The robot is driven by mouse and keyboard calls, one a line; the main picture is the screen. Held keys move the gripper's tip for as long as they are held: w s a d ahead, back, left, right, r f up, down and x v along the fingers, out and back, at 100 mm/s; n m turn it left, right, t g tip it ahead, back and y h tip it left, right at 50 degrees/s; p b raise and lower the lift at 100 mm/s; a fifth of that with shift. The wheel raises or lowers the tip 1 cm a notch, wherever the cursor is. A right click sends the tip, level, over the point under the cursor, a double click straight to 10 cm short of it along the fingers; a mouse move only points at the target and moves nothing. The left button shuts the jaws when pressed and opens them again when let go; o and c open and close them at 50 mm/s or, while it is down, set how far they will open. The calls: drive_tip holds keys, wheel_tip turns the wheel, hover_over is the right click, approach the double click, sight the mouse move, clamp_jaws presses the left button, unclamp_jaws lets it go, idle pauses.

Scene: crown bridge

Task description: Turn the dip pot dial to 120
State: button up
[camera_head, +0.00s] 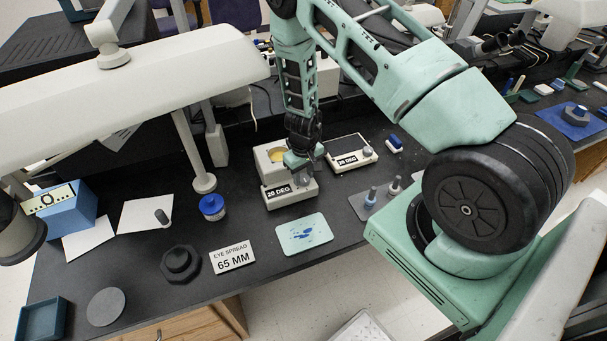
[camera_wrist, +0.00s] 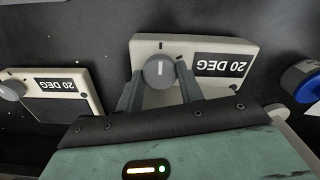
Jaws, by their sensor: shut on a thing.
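The dip pot (camera_head: 292,203) is a cream box on the black bench with a yellowish round well on top. Its front label reads 20 DEG; the label is upside down in the wrist view (camera_wrist: 190,46). Its round grey dial (camera_wrist: 158,71) has a white pointer line, roughly upright in the wrist view. My gripper (camera_head: 303,179) reaches down to the dip pot's front right. In the wrist view my gripper (camera_wrist: 159,80) has one finger on each side of the dial, shut on it. In the head view the dial is mostly hidden by the gripper.
A second cream unit (camera_head: 350,150), also labelled 20 DEG, stands right of the dip pot with its own knob (camera_head: 368,151). A blue-lidded jar (camera_head: 212,207) stands to the left. A pale pad (camera_head: 304,233) lies in front. Small grey posts (camera_head: 371,196) stand to the right.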

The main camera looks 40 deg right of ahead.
drive_tip(key=shift+m, duration=0.3)
drive_tip(key=m+b, duration=0.1)
drive_tip(key=m, duration=0.3)
drive_tip(key=shift+b, duration=0.3)
drive_tip(key=shift+m+b, duration=0.35)
drive_tip(key=shift+m, duration=1.95)
drive_tip(key=o, duration=1)
drive_tip(key=shift+r, duration=0.1)
